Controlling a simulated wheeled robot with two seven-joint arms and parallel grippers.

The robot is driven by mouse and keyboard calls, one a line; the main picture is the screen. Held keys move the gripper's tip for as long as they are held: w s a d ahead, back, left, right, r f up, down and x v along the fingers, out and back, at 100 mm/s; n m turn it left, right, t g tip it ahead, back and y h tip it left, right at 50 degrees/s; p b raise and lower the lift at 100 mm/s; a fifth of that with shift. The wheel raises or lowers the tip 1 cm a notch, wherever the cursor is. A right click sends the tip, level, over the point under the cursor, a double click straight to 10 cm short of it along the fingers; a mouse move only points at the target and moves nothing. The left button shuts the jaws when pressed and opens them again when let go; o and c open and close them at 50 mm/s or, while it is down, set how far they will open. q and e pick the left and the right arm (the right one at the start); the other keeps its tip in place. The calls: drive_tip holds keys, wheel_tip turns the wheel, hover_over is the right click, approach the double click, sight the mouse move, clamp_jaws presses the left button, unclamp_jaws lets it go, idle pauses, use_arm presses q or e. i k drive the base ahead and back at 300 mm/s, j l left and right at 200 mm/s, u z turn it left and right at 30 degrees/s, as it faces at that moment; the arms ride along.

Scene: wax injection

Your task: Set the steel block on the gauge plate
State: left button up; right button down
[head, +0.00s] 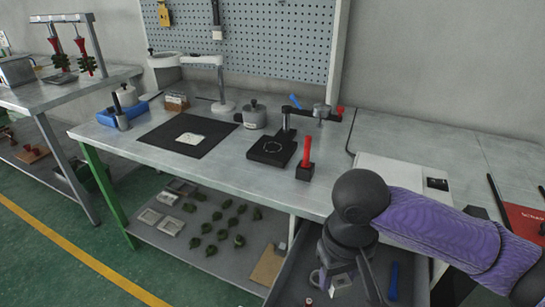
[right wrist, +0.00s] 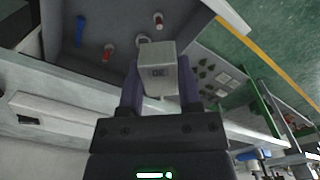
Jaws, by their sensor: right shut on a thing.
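My right gripper (head: 345,277) is over the open drawer at the bottom of the head view, partly hidden by my wrist. In the right wrist view, the right gripper (right wrist: 158,92) is shut on the steel block (right wrist: 157,66), a pale grey block with a small mark on its face. The block also shows small in the head view (head: 341,282). The black gauge plate (head: 270,149) with its dial stand is on the bench, up and left of the gripper; a thin bright ring lies on it. My left gripper is out of view.
The drawer (right wrist: 100,30) holds a blue tool and small red-topped pieces. A red-handled tool on a black base (head: 305,165) stands right of the gauge plate. A grey pot (head: 255,116) stands behind it, a black mat (head: 165,140) to the left.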

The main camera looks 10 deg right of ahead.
sight(272, 148)
drive_tip(key=i+j+z, duration=0.2)
drive_tip(key=i+j, duration=0.3)
drive_tip(key=i+j+z, duration=0.2)
drive_tip(key=i+j, duration=0.2)
drive_tip(key=j, duration=0.2)
